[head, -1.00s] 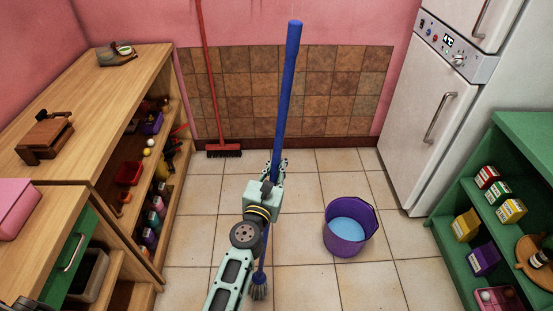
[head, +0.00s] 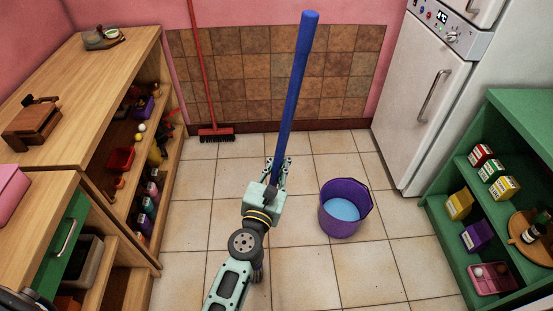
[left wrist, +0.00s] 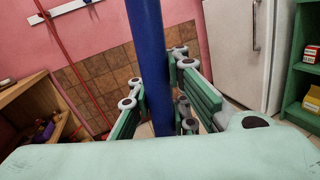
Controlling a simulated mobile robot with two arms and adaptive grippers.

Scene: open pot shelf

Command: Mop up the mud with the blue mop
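The blue mop (head: 296,90) stands with a slight tilt, its handle top leaning right in the head view. My left gripper (head: 277,172) is shut around its handle, which also shows between the two fingers in the left wrist view (left wrist: 148,60). The mop's lower end is mostly hidden behind my left arm, near the tiled floor; I cannot tell if it touches. A purple bucket (head: 345,222) with blue water (head: 341,209) stands on the floor right of the gripper. No mud is visible in these views. My right gripper is not in view.
A wooden shelf unit (head: 120,75) with many small items lines the left. A red broom (head: 216,135) leans at the back wall. A white fridge (head: 420,90) and a green shelf (head: 520,110) stand at the right. Tiled floor (head: 320,275) between them is mostly clear.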

